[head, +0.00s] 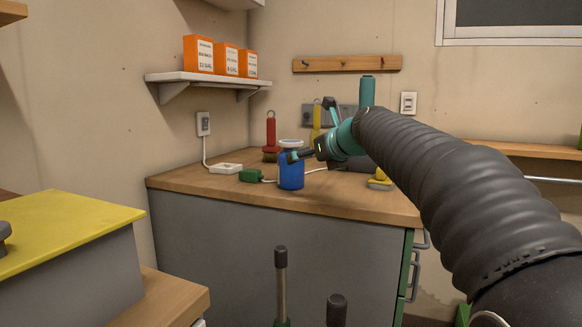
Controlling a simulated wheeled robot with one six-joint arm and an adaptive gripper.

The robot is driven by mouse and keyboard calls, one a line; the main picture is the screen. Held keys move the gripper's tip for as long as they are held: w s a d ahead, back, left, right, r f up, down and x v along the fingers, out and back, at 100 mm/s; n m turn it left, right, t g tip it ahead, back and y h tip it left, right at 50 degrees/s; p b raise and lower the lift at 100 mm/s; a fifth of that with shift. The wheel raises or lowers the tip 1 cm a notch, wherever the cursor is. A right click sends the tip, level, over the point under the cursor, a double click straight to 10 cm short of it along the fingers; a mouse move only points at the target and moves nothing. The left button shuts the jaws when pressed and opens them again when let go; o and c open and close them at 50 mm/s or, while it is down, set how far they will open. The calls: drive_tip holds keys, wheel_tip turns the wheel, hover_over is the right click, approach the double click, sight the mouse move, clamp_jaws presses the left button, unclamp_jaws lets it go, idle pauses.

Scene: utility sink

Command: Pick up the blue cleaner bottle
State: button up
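The blue cleaner bottle (291,172), with a pale cap, stands upright on the wooden countertop (215,192) near its front edge. My arm reaches in from the right, and my gripper (294,156) is at the upper part of the bottle.
A green block (250,175) and a white cable lie just left of the bottle. A red-handled brush (270,137) stands behind it. A yellow item (380,180) sits to the right. A yellow-topped grey box (65,225) is at the near left.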

drive_tip(key=x, duration=0.9)
drive_tip(key=shift+a+f, duration=0.1)
drive_tip(key=shift+a, duration=0.25)
drive_tip(key=shift+s, duration=0.1)
drive_tip(key=c, duration=1.6)
